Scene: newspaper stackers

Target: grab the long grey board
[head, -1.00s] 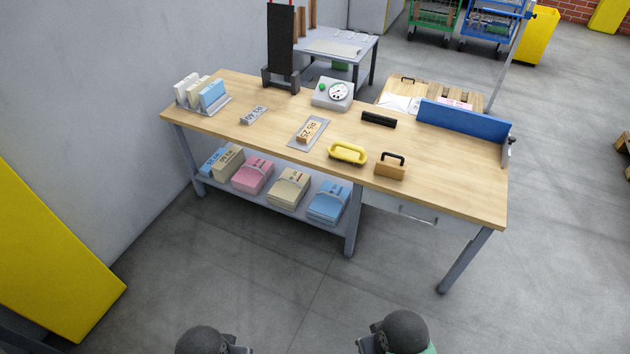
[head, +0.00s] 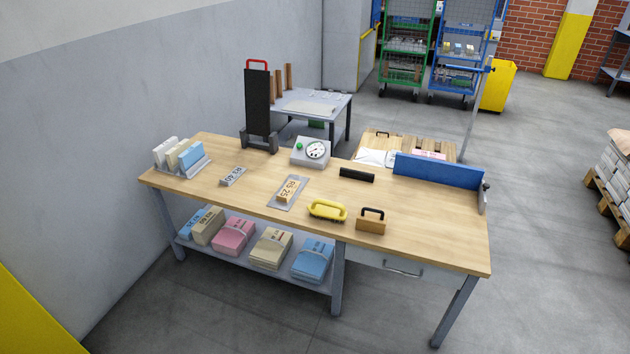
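A tall, dark grey-black board (head: 257,102) with a red handle on top stands upright in a dark stand (head: 260,141) at the back left of the wooden workbench (head: 420,225). A flat, pale grey board (head: 308,108) lies on the grey table behind. I cannot tell for sure which one is the long grey board. Neither of my grippers is in view.
Paper bundles (head: 272,248) fill the shelf below.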

